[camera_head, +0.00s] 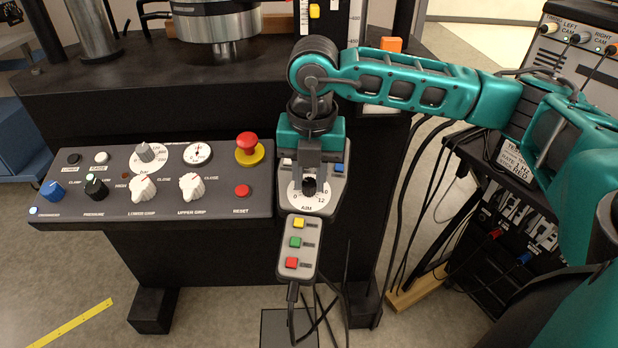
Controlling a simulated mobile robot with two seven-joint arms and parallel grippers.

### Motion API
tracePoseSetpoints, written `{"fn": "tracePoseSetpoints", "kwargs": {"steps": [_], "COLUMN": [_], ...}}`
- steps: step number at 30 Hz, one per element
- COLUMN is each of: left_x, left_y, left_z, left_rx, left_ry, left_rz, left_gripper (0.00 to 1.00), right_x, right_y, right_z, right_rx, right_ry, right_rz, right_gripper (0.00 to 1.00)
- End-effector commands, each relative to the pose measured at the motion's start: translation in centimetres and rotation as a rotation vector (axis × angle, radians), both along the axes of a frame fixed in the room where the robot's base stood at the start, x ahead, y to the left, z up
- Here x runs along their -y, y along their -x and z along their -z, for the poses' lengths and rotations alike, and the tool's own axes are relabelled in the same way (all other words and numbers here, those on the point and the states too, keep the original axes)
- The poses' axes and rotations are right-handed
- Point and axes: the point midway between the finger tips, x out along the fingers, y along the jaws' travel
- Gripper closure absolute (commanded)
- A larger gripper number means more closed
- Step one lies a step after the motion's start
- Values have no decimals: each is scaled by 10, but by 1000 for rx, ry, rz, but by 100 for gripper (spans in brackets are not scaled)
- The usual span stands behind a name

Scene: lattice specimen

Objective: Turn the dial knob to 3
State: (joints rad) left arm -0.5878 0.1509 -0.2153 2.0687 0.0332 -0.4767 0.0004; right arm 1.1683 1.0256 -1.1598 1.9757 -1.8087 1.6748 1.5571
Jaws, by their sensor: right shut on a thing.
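The dial knob (309,184) is a small black knob at the centre of a white round scale (296,193) on a grey panel marked "AIM". The figures 0 and 12 show at the lower part of the scale. My right gripper (308,176) comes down from above and is shut on the knob. The gripper hides the upper part of the scale, and I cannot tell which figure the knob points to. My left gripper is not in view.
A control panel (110,211) with knobs, a red emergency button (247,144) and a pressure gauge (198,153) lies to the left. A pendant (297,248) with yellow, green and red buttons hangs below the dial. Loose black cables run below and to the right.

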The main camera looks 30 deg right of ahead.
Motion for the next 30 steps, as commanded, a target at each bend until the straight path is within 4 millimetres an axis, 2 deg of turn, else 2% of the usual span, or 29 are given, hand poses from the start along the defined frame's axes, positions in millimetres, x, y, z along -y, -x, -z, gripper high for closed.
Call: {"fn": "tracePoseSetpoints", "kwargs": {"steps": [10, 25, 26, 30], "left_x": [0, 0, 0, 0], "left_y": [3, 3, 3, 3], "left_z": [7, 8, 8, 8], "left_rx": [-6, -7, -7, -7], "left_ry": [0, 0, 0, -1], "left_rz": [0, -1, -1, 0], "left_gripper": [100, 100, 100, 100], "right_x": [1, 1, 1, 1], "right_y": [0, 0, 0, 0], "right_z": [-1, -1, -1, -1], "right_rx": [19, 22, 22, 21], "right_ry": [-25, -28, -28, -29], "right_rz": [118, 133, 133, 132], "right_gripper": [100, 100, 71, 58]}}
